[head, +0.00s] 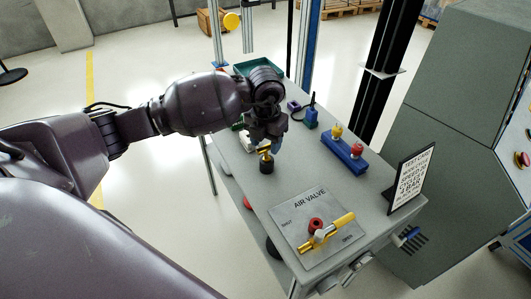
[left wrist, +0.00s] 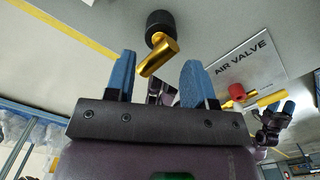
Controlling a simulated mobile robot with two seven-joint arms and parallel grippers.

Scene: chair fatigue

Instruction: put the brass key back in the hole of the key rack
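My left gripper (head: 267,145) is over the bench, pointing down. In the left wrist view its two blue fingers (left wrist: 158,82) are spread apart. A brass, bent piece (left wrist: 158,55) with a black cylindrical base (left wrist: 160,22) lies ahead of and between the fingertips; I see no clear contact. In the head view the brass piece (head: 266,157) shows just below the fingers, above its black base (head: 267,167). It is probably the brass key. A blue block (head: 345,157) holds a yellow-topped and a red-topped piece; I cannot tell whether it is the key rack.
The air valve plate (head: 312,225) has a red knob and a yellow handle. A sign (head: 410,178) stands at the bench's right edge. A green tray (head: 257,64) is at the back. A dark shape with blue tips (left wrist: 272,122) near the handle may be my right gripper.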

